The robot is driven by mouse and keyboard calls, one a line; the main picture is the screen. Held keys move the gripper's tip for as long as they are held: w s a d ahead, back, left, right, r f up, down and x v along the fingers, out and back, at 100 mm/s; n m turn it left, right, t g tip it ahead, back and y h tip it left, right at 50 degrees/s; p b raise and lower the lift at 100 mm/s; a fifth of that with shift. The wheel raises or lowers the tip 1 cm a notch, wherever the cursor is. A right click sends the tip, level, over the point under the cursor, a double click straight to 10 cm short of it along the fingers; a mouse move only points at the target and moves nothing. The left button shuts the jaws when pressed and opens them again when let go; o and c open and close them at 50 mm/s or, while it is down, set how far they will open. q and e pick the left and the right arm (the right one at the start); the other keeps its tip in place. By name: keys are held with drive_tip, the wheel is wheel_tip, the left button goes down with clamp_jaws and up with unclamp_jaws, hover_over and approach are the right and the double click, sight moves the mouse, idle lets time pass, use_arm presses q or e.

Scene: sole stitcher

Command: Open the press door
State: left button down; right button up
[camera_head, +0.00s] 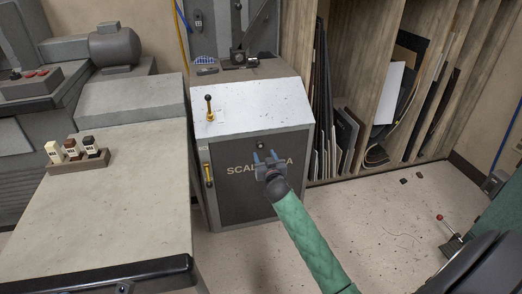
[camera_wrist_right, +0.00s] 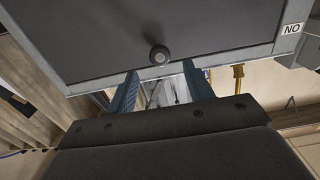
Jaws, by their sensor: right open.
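The press door (camera_head: 235,180) is a dark panel in a light grey frame on the front of the press, with lettering partly hidden by my gripper. It looks shut. A small dark round knob (camera_head: 261,145) sits near its top edge; it also shows in the right wrist view (camera_wrist_right: 159,55). A yellow handle (camera_head: 208,175) stands upright at the left of the door. My right gripper (camera_head: 265,157) is open, its blue fingers pointing at the door just below the knob. In the wrist view the knob appears beyond the fingertips, between them, not gripped. My left gripper is not in view.
A lever with a black ball (camera_head: 208,108) rises from the sloped white top of the press. A worktable (camera_head: 110,215) stands close on the left, with a small bottle rack (camera_head: 77,163). Wooden shelves (camera_head: 370,75) hold sheets behind on the right. Floor in front of the shelves is mostly clear.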

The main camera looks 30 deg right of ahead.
sight(260, 146)
drive_tip(key=shift+b+x, duration=0.4)
drive_tip(key=shift+x, duration=2.65)
drive_tip(key=shift+f, duration=0.1)
clamp_jaws()
